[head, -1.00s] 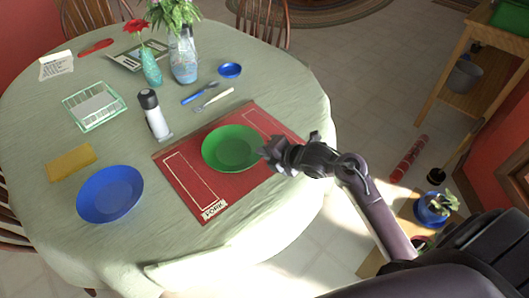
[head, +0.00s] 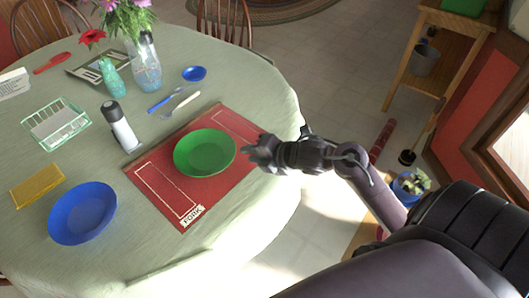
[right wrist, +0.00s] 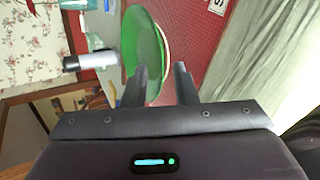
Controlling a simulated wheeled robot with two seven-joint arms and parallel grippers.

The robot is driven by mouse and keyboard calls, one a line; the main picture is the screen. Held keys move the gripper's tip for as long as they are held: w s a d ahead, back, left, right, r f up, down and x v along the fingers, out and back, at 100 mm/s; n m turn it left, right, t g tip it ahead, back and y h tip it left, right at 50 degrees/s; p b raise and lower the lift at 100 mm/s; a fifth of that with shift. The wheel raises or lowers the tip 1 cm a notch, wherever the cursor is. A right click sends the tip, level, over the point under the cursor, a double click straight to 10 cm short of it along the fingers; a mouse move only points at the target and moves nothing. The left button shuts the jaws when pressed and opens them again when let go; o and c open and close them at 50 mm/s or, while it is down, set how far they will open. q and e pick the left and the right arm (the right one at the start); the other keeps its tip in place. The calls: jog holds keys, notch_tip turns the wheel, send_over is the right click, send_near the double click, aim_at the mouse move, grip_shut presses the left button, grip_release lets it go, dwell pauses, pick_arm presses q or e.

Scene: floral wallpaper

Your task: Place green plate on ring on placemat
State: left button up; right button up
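The green plate (head: 205,153) lies on the red placemat (head: 190,193), near its middle. In the right wrist view the plate (right wrist: 143,48) shows ahead of the fingers, with a thin pale curved edge beside it on the red placemat (right wrist: 195,45). I cannot tell whether that edge is the ring; the plate covers whatever is under it. My right gripper (head: 252,152) is just right of the plate, with a small gap to the rim. My left gripper is not in view.
A blue plate (head: 82,213) and a yellow napkin (head: 38,184) lie left of the placemat. A white bottle with a dark cap (head: 120,128) stands behind its left corner. A fork (head: 182,103), a blue dish (head: 194,74) and vases (head: 146,72) are farther back. The table's front is clear.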

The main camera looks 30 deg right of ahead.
jog(key=v, duration=0.5)
jog(key=shift+s+r, duration=0.1)
dwell(0.3)
